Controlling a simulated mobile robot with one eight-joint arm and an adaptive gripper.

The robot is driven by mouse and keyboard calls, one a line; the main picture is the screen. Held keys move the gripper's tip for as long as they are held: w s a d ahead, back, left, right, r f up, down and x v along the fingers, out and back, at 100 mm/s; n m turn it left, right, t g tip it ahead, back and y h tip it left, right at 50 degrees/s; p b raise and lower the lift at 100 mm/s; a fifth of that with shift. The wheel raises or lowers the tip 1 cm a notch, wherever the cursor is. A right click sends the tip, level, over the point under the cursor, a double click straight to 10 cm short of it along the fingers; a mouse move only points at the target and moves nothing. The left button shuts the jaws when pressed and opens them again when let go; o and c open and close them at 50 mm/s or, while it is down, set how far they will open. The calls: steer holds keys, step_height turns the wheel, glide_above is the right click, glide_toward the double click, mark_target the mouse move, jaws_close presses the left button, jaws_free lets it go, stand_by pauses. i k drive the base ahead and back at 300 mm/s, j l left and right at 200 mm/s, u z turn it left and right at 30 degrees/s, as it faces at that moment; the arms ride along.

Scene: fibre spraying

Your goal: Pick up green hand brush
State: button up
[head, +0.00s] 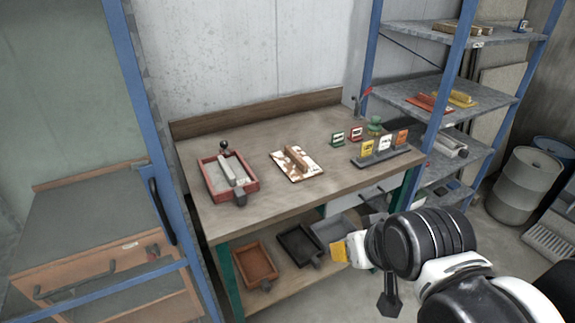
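I cannot pick out a green hand brush for certain. A small green object (374,124) stands at the back right of the workbench (255,150), behind a dark holder with upright cards. It is too small to tell whether it is a brush. My arm comes in from the lower right, and my gripper (388,300) is at its end, in front of the bench's right side and below its top. Only a dark part of the gripper shows, so its opening cannot be made out. It is well apart from the green object.
The bench carries a red tray (252,187) with a grey bar-like item and a white-and-brown board (285,170) with a wooden handle. Trays (256,266) lie on the lower shelf. A blue-posted rack (460,60) stands right, barrels (520,190) beyond. A blue-framed cabinet (100,240) stands left.

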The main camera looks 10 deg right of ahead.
mark_target(375, 128)
steer(key=i+l, duration=0.4)
steer(key=i+l+u, duration=0.1)
steer(key=i+l, duration=0.3)
steer(key=l, duration=0.15)
steer(key=i+l, duration=0.35)
steer(key=l, duration=0.15)
steer(key=i+l+u, duration=0.1)
steer(key=i+l, duration=0.65)
steer(key=l, duration=0.3)
